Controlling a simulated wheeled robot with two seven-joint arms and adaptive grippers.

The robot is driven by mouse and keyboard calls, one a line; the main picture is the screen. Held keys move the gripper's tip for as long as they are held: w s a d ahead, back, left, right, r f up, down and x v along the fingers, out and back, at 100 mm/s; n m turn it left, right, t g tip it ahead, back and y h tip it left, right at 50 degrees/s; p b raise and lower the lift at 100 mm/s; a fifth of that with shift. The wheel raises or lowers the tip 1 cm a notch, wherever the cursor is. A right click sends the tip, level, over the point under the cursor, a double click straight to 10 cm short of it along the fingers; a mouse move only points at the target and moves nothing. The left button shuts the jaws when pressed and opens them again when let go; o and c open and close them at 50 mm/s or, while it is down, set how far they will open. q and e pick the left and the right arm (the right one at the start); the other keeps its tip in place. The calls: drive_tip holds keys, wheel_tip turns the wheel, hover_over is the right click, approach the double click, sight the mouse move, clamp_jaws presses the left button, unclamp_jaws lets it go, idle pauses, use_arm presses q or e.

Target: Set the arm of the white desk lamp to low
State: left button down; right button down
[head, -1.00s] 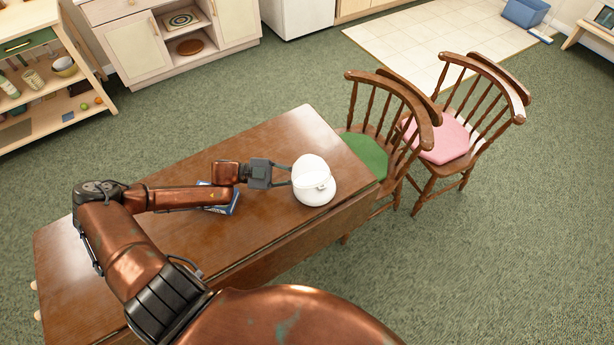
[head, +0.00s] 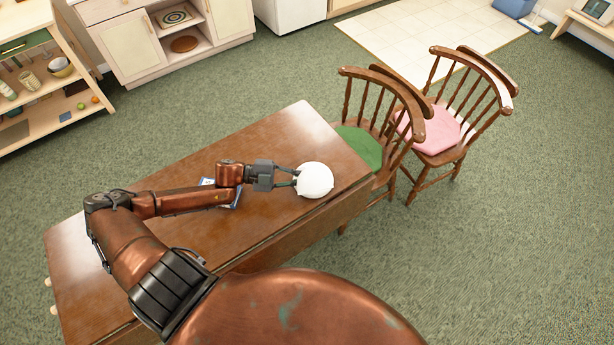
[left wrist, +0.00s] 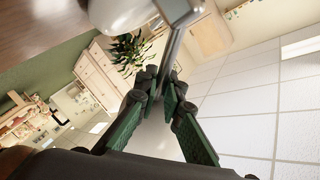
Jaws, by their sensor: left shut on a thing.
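The white desk lamp (head: 315,180) stands on the brown table near its right end. From above it shows as a round white dome, and its base is hidden or merges with the shade. My left gripper (head: 294,177) reaches it from the left. In the left wrist view the left gripper's green-padded fingers (left wrist: 164,85) converge on the lamp's thin grey arm (left wrist: 174,50) and are shut on it. The white lamp head (left wrist: 120,10) shows at the top of that view. My right gripper is in neither view.
The wooden table (head: 270,137) is mostly bare. A blue and white flat object (head: 229,205) lies partly under my left arm. A chair with a green cushion (head: 358,147) stands close to the table's right end, and one with a pink cushion (head: 432,136) stands beyond.

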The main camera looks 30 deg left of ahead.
use_arm(q)
drive_tip(key=shift+f, duration=0.15)
drive_tip(key=c, duration=2)
unclamp_jaws()
drive_tip(key=v, duration=1.2)
drive_tip(key=shift+s, duration=0.1)
